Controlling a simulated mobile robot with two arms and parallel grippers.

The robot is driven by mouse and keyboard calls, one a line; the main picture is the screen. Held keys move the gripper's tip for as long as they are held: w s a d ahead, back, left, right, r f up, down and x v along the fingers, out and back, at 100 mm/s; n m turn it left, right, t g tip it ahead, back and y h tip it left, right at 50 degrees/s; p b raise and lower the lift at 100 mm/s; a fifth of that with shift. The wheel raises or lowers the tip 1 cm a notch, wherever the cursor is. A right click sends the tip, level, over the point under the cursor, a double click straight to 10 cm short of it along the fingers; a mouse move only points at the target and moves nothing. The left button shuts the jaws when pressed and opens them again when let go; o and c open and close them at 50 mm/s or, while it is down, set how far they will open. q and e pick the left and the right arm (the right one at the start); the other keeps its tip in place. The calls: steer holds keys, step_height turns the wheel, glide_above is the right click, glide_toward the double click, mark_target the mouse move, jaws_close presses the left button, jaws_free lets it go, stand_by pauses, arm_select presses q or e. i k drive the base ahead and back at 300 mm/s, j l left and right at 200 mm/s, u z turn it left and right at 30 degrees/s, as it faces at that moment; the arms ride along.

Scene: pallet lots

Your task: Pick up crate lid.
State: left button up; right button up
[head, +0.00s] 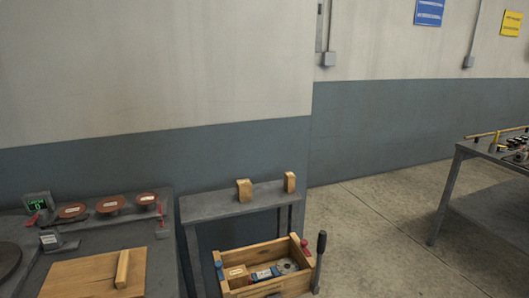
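The crate lid appears to be the flat light-wood board (72,278) at the lower left in the head view. It lies on a grey workbench (160,268), and a raised wooden bar (122,268) on it looks like its handle. The board's front part is cut off by the picture's bottom edge. An open wooden crate (255,248) stands to its right, with a small wooden box (236,276), a blue-and-white packet (262,274) and a grey round part (287,267) inside. Neither of my grippers is in view.
A dark-handled lever (320,247) stands beside the crate's right side. Behind the crate, a narrow grey stand (235,203) holds two wooden blocks. Several reddish discs (110,204) and a green display (39,204) sit behind the board. Open floor (375,235) lies right, before another table (490,195).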

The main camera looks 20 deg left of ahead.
mark_target(121, 273)
steer(key=u, duration=1.7)
